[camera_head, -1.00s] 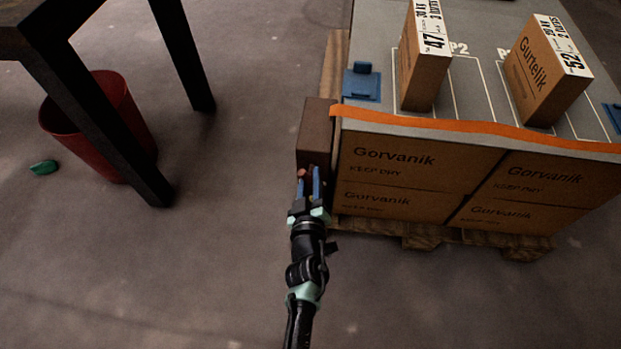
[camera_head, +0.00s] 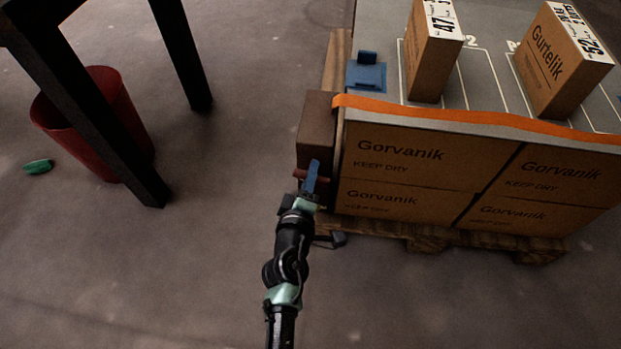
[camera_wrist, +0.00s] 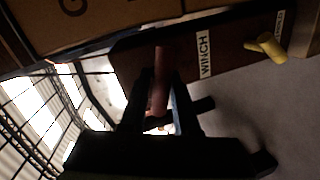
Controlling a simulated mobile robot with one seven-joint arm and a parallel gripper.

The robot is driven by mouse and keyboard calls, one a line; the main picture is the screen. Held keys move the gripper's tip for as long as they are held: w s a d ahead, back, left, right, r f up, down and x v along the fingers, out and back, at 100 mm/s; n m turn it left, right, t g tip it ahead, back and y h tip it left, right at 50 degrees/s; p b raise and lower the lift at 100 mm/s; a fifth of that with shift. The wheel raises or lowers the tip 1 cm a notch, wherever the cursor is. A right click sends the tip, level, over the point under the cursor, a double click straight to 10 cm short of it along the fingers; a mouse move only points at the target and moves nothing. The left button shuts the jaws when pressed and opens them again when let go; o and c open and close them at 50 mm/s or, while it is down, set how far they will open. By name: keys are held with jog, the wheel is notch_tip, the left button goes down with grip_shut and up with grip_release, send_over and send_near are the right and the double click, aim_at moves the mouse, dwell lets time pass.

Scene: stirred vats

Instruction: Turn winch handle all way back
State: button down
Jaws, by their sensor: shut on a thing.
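The winch is a dark brown box (camera_head: 317,122) at the left end of the orange-edged pallet load. Its reddish handle (camera_head: 299,174) sticks out low on its front. The wrist view shows the handle (camera_wrist: 160,75) as a round reddish bar between my fingers, in front of the brown panel (camera_wrist: 235,45) with a white WINCH label (camera_wrist: 204,54). My gripper (camera_head: 311,176) is shut on the handle, with blue fingers seen nearly edge-on in the head view. The handle's far end and joint are partly hidden.
A yellow lever (camera_wrist: 268,47) sits beside a second label on the panel. Cartons (camera_head: 415,160) on a wooden pallet stand right of the winch. A red bin (camera_head: 112,115) and dark table legs (camera_head: 180,50) stand left. The floor between is clear.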

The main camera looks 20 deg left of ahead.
jog(key=n+h+b, duration=0.1)
jog(key=n, duration=0.1)
jog(key=shift+f+n+t+b, duration=0.1)
jog(key=shift+n+t+b, duration=0.2)
jog(key=shift+n+b, duration=0.1)
dwell(0.3)
jog(key=c, duration=0.7)
grip_release()
jog(key=shift+o, duration=0.2)
jog(key=p+v, duration=0.2)
jog(key=v, duration=1.1)
